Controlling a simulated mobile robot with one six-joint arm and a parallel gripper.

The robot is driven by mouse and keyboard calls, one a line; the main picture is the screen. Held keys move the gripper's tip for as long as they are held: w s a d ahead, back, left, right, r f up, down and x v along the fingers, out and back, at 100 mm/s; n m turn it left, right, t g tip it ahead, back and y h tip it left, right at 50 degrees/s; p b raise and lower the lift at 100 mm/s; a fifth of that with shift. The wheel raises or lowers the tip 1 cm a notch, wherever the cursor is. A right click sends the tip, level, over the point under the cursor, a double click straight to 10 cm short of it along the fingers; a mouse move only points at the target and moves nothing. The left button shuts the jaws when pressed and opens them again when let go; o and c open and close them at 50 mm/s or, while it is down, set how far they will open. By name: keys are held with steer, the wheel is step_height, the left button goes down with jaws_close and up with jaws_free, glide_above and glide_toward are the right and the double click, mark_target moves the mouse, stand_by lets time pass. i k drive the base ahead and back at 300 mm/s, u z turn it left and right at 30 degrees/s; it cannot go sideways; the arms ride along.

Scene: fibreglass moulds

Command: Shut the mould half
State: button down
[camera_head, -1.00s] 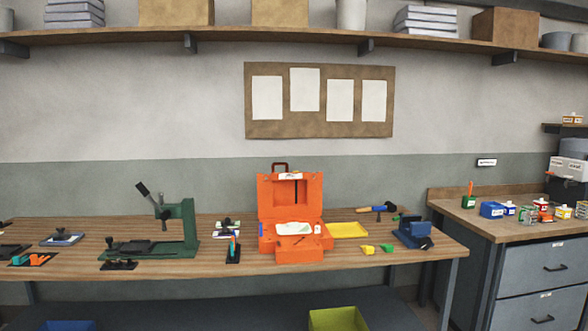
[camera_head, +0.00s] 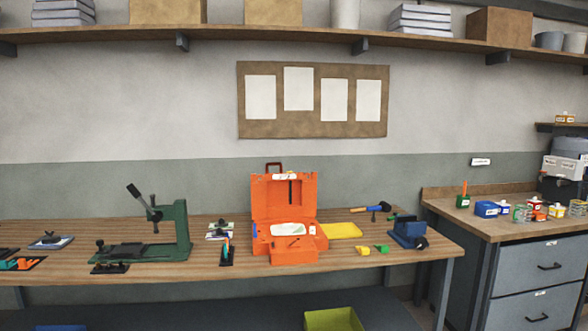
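The orange mould (camera_head: 285,258) stands on the wooden workbench, right of the middle of its top. Its upper half (camera_head: 270,200) is tilted up and stands open at the back, with a dark red handle (camera_head: 275,167) above it. The lower half lies flat in front with a pale, whitish patch (camera_head: 288,229) inside. My gripper is not in view.
A green press (camera_head: 180,230) with a dark lever stands left of the mould. A yellow tray (camera_head: 342,230), a blue-handled hammer (camera_head: 370,208) and a blue vice (camera_head: 408,232) lie to the right. A side cabinet (camera_head: 535,265) carries several cans and boxes.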

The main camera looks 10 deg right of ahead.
mark_target(281, 195)
steer(key=u, duration=0.05)
steer(key=i, duration=1)
steer(key=z, duration=0.05)
